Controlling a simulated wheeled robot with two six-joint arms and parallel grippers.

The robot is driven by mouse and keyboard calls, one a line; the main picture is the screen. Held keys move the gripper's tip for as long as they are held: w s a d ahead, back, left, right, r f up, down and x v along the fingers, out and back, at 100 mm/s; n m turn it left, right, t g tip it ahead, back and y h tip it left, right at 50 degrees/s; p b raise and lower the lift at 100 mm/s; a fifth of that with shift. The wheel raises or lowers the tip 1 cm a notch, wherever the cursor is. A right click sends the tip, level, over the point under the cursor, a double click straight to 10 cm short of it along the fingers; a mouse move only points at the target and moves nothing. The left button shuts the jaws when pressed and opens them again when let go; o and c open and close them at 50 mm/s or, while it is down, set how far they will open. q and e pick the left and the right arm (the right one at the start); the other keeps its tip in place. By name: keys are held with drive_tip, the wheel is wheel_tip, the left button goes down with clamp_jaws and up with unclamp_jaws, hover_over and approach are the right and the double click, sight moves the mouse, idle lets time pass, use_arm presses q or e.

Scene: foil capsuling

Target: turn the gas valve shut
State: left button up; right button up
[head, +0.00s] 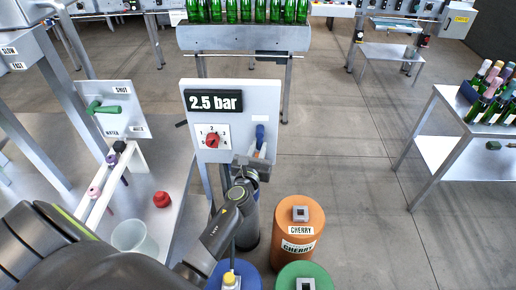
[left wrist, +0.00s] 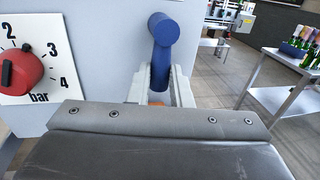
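The gas valve's blue lever (head: 260,137) sits on the right side of a light grey panel (head: 263,98). In the left wrist view the lever (left wrist: 161,62) hangs down, its rounded top toward the camera. My left gripper (head: 258,158) is at the lever's lower part. Its two pale fingers (left wrist: 160,85) stand on either side of the lever; whether they press on it I cannot tell. A red pressure knob (head: 212,140) with a number scale is on the same panel, below a display reading 2.5 bar. My right gripper is not in view.
A green valve handle (head: 104,108) is on another panel at left, marked SHUT and apparently WATER. Orange (head: 299,225), green (head: 303,277) and blue cylinders stand below the gripper. A table with bottles (head: 440,110) is at right; floor between is clear.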

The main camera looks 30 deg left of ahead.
use_arm(q)
clamp_jaws()
drive_tip(key=d+n+b, duration=0.1)
drive_tip(key=n+b, duration=0.3)
drive_tip(key=w+d+r+n+t+y+b, duration=0.1)
drive_tip(key=n+b, duration=0.3)
drive_tip(key=d+n+y+b, duration=0.1)
drive_tip(key=n+b, duration=0.3)
drive_tip(key=shift+w+d+r+n+b, duration=0.15)
drive_tip(key=shift+w+d+n+b, duration=0.15)
drive_tip(key=shift+w, duration=0.1)
drive_tip(key=n+b, duration=0.1)
drive_tip(key=r+n+b, duration=0.1)
drive_tip(key=n+y+b, duration=0.1)
drive_tip(key=n, duration=0.1)
drive_tip(key=shift+w+d+r, duration=0.1)
drive_tip(key=shift+d+r, duration=0.05)
drive_tip(key=shift+d, duration=0.15)
drive_tip(key=shift+d+r+n+y+b, duration=0.1)
drive_tip(key=shift+r+n+y+b, duration=0.3)
drive_tip(key=shift+n, duration=0.45)
drive_tip(key=shift+r+n+y+b, duration=0.25)
drive_tip(key=shift+n+b, duration=0.25)
drive_tip(key=shift+n, duration=0.35)
drive_tip(key=shift+r, duration=0.1)
drive_tip(key=o, duration=0.6)
unclamp_jaws()
drive_tip(key=shift+w, duration=0.1)
